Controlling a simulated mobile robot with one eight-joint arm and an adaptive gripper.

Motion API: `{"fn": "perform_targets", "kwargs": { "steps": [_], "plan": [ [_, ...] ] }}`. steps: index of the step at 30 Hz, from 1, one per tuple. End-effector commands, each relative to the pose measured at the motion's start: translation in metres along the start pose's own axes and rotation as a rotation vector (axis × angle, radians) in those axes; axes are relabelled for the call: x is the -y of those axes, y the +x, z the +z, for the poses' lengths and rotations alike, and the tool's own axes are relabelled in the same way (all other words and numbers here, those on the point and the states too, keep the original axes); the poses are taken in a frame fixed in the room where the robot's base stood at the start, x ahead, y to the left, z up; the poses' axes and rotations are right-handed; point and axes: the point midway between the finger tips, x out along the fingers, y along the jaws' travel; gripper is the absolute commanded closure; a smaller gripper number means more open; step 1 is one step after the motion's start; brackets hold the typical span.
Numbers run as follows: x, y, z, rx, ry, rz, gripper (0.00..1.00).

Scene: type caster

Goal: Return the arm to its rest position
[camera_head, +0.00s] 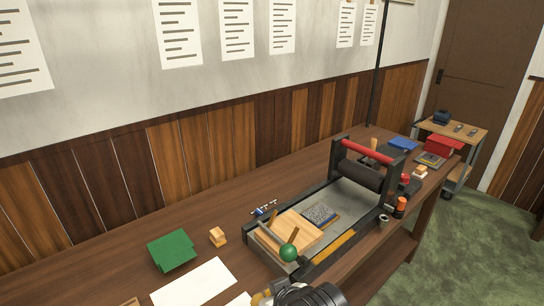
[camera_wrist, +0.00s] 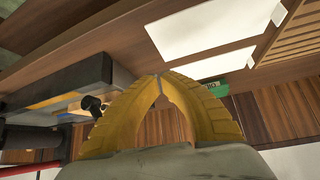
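My gripper (camera_wrist: 158,78) shows in the wrist view as two yellow ribbed fingers. Their tips meet, and nothing is seen between them. In the head view, part of my gripper (camera_head: 264,296) and my dark wrist show at the bottom edge, near the front of the workbench (camera_head: 120,260). The gripper is apart from the printing press (camera_head: 348,249), which stands just behind and to the right of it. Most of my arm is out of view.
A small cart (camera_head: 455,130) stands beyond.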

Motion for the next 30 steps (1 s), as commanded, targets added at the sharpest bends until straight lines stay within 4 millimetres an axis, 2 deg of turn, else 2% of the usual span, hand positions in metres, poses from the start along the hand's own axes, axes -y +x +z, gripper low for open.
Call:
{"fn": "perform_targets", "kwargs": {
  "steps": [5, 9, 13, 15, 19, 30],
  "plan": [
    [-0.057, -0.034, -0.004, 0.022, 0.105, 0.088, 1.0],
    [-0.111, -0.08, 0.004, 0.045, 0.222, 0.18, 1.0],
    [-0.143, -0.12, 0.018, 0.065, 0.314, 0.249, 1.0],
    [-0.153, -0.136, 0.025, 0.071, 0.348, 0.274, 1.0],
    [-0.162, -0.153, 0.034, 0.08, 0.385, 0.3, 1.0],
    [-0.163, -0.157, 0.035, 0.081, 0.392, 0.305, 1.0]
  ]
}}
